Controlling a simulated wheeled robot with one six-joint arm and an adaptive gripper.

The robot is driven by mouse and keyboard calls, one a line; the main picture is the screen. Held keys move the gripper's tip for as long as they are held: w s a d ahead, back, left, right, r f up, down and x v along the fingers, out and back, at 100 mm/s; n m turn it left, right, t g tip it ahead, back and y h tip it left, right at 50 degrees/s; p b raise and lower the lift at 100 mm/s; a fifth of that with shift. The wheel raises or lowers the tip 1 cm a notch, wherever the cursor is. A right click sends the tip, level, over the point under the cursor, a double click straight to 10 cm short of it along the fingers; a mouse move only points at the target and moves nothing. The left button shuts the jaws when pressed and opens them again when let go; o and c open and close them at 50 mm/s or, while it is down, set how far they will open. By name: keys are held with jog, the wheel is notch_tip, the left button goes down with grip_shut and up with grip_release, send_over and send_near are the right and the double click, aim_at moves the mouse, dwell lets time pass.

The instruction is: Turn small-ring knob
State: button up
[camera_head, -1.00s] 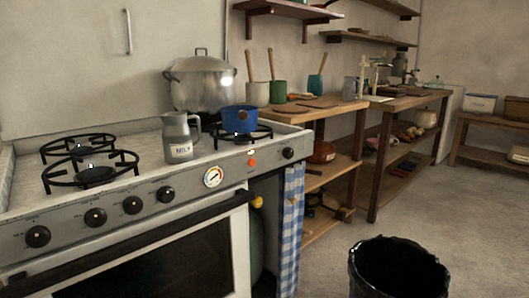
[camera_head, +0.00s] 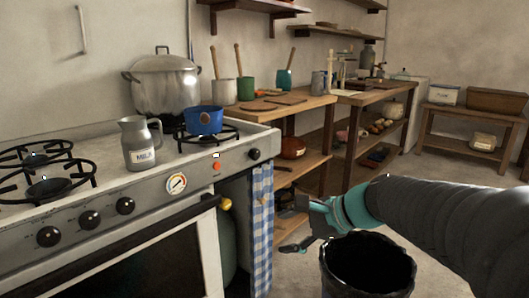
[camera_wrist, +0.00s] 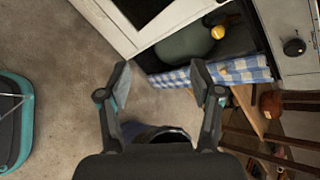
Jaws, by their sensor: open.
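The stove (camera_head: 150,207) has black round knobs on its front panel. A left knob (camera_head: 48,237), a second knob (camera_head: 89,220) and a third knob (camera_head: 125,206) sit left of the dial gauge. One lone knob (camera_head: 254,154) sits at the panel's right end, below the blue pot. One black knob (camera_wrist: 294,47) shows at the wrist view's upper right. I cannot read which knob is the small-ring one. My gripper (camera_head: 283,231) is open and empty, below and right of the lone knob, in front of the checked curtain. It also shows in the wrist view (camera_wrist: 160,68).
A blue pot (camera_head: 204,120) and a large steel pot (camera_head: 166,86) stand at the stove's back, with a milk jug (camera_head: 138,145) nearby. A checked curtain (camera_head: 262,225) hangs beside the oven. A black bin (camera_head: 368,270) stands on the floor below my arm.

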jog(key=w+r+m+t+y+p, duration=0.15)
jog(key=w+r+m+y, duration=0.25)
jog(key=w+m, duration=0.65)
jog(key=m+t, duration=0.4)
jog(key=t, duration=0.1)
send_near(258, 154)
jog(key=shift+g+y, duration=0.25)
jog(key=shift+y, duration=0.05)
jog(key=p+x, duration=0.1)
jog(key=x, duration=0.8)
jog(key=shift+w+a, duration=0.1)
jog(key=shift+w, duration=0.25)
jog(key=c, duration=1.1)
